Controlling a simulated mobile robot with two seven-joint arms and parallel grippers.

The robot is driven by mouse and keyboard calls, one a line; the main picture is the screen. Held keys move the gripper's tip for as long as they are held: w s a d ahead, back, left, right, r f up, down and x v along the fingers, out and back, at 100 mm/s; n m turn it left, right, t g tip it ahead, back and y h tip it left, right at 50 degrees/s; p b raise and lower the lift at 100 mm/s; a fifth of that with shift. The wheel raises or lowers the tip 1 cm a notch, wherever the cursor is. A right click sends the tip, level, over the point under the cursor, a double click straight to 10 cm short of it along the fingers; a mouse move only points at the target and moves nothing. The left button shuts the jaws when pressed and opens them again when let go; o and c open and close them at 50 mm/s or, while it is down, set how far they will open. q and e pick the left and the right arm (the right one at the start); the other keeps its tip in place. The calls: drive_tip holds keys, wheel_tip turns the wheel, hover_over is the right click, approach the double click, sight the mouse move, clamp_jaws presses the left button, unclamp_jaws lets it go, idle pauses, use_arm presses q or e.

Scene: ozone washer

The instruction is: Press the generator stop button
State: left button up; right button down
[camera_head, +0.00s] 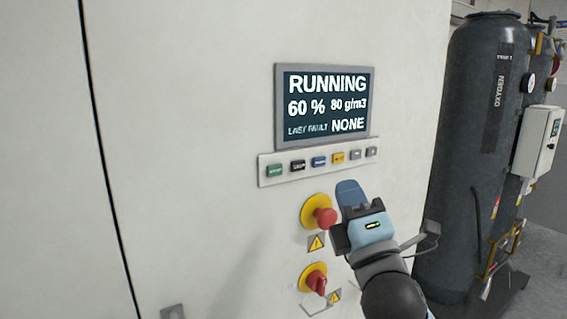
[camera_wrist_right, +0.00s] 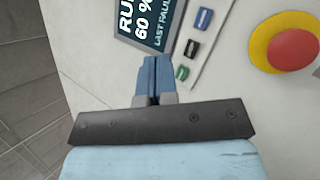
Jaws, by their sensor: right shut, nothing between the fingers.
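A row of small coloured buttons sits on a light strip (camera_head: 262,178) under the display. From the left they are green (camera_head: 275,170), black (camera_head: 297,165), blue (camera_head: 319,161), yellow (camera_head: 339,157) and two grey ones; their labels are too small to read surely. My right gripper (camera_head: 351,192) is shut and empty, in front of the cabinet below the row's right part in the head view. In the right wrist view its blue fingers (camera_wrist_right: 153,75) are together, with the green button (camera_wrist_right: 182,73) and black button (camera_wrist_right: 192,49) just right of the tips. Contact is not seen. My left gripper is out of view.
The display (camera_head: 325,105) reads RUNNING, 60 %, 80 g/m3 and last fault NONE. A red mushroom button (camera_head: 325,216) on a yellow disc is close left of my right gripper. A red rotary switch (camera_head: 316,280) is below. Dark oxygen tanks (camera_head: 470,150) stand at the right.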

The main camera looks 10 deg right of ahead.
sight(298, 166)
drive_tip(key=shift+s+r, duration=0.1)
drive_tip(key=shift+r, duration=0.45)
drive_tip(key=shift+w+a+b, duration=0.3)
drive_tip(key=shift+w+a, duration=0.2)
drive_tip(key=shift+w, duration=0.9)
drive_tip(key=shift+w+a+b, duration=0.25)
drive_tip(key=shift+w+a, duration=0.3)
drive_tip(key=shift+w, duration=0.8)
drive_tip(key=shift+w+a+b, duration=0.3)
drive_tip(key=shift+w+a, duration=0.2)
drive_tip(key=shift+w, duration=0.9)
drive_tip(key=shift+w, duration=0.15)
drive_tip(key=shift+w+a, duration=0.1)
drive_tip(key=shift+w, duration=0.15)
